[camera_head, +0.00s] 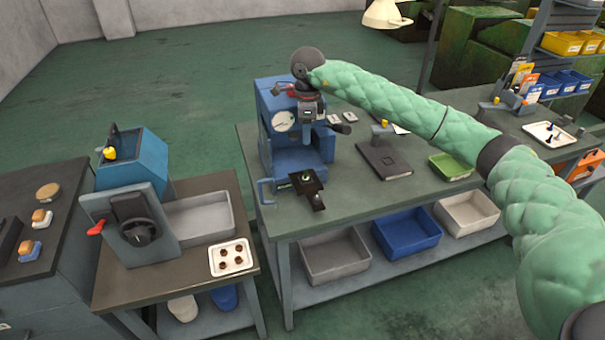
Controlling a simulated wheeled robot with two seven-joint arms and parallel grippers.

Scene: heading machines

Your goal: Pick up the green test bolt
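A small greenish piece (307,177), which looks like the green test bolt, sits on a black fixture (318,199) at the front foot of the blue bench machine with a round dial (284,122). It is too small to make out its shape. My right arm reaches in from the right, and my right gripper (308,122) hangs in front of the machine's upper part, above the fixture and apart from the piece. Its fingers are not clear against the machine. My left gripper is not in view.
A black lever (343,128) sticks out beside my gripper. At left, a second blue machine (140,165) stands near a white tray of brown parts (231,270).

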